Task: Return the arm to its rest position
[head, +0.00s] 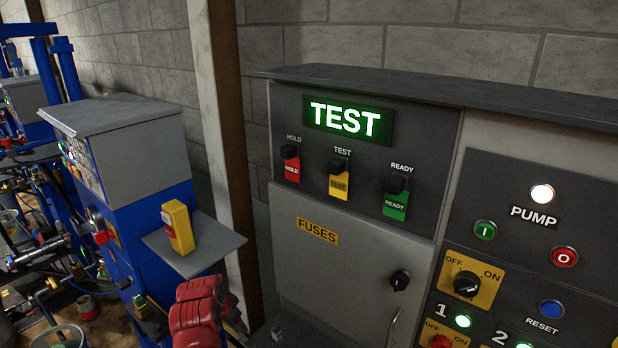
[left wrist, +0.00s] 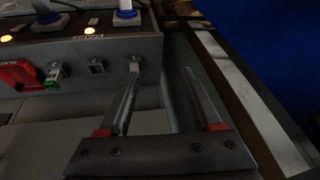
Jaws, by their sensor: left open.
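In the left wrist view my left gripper (left wrist: 161,70) is open, with two long grey fingers spread apart and nothing between them. Its left finger overlaps a small square fitting on the lower edge of a grey panel (left wrist: 75,62); I cannot tell whether they touch. My left gripper cannot be made out in the head view. My right gripper is in neither view.
In the head view, a grey cabinet (head: 318,255) with a lit green TEST sign (head: 345,119) stands ahead. A blue and grey machine (head: 140,155) with a small shelf (head: 205,252) carrying a yellow device (head: 178,228) is left. A brown post (head: 222,110) stands between.

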